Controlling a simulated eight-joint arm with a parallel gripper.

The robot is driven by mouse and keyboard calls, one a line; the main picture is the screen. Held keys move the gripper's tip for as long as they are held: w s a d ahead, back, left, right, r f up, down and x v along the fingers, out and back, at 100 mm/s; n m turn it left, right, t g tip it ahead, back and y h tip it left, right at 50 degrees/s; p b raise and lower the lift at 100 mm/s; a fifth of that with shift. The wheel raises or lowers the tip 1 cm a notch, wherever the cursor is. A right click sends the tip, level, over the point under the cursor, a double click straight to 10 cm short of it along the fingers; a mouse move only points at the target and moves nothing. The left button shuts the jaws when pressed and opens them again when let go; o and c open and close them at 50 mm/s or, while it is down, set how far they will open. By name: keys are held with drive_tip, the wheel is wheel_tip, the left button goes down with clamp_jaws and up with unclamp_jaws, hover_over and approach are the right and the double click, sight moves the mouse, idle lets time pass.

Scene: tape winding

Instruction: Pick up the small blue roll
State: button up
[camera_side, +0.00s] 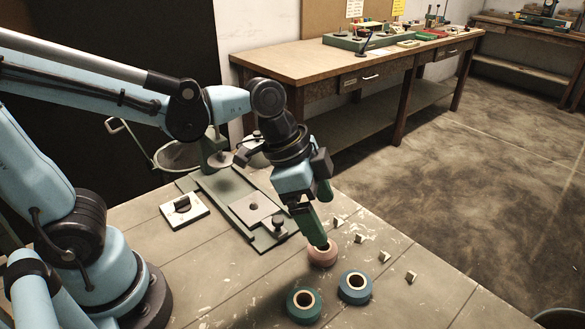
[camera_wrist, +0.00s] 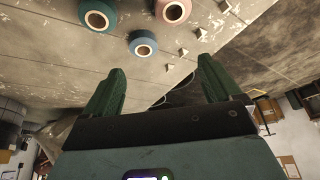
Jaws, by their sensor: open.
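The small blue roll (camera_side: 355,297) stands flat on the worktable in the side view, with a pale core. In the wrist view the blue roll (camera_wrist: 142,36) is at the upper middle, beyond the open fingertips. My gripper (camera_side: 321,243) points down in the side view, its tips overlapping the back of the pink roll (camera_side: 323,262); whether they touch it cannot be told. The wrist view shows my gripper (camera_wrist: 161,65) with two green fingers wide apart and nothing between them.
A teal roll (camera_side: 304,317) lies left of the blue one. Several small pale blocks (camera_side: 410,277) lie to the right. A green fixture (camera_side: 222,196) and a white plate (camera_side: 184,212) are at the back left.

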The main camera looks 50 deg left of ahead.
sight(354, 277)
drive_tip(key=shift+w+d+f+m+g+h, duration=0.25)
drive_tip(key=shift+d+f+m, duration=0.2)
drive_tip(key=shift+d+f, duration=1.2)
drive_tip(key=shift+w+d+f+m+g, duration=0.15)
drive_tip(key=shift+w+d+f+m, duration=0.55)
drive_tip(key=shift+f, duration=1.65)
drive_tip(key=shift+d+f+m+g+h, duration=0.15)
drive_tip(key=shift+d+f+m+g, duration=0.1)
drive_tip(key=shift+d+f, duration=1.5)
drive_tip(key=shift+a+f, duration=0.25)
drive_tip(key=c, duration=1.2)
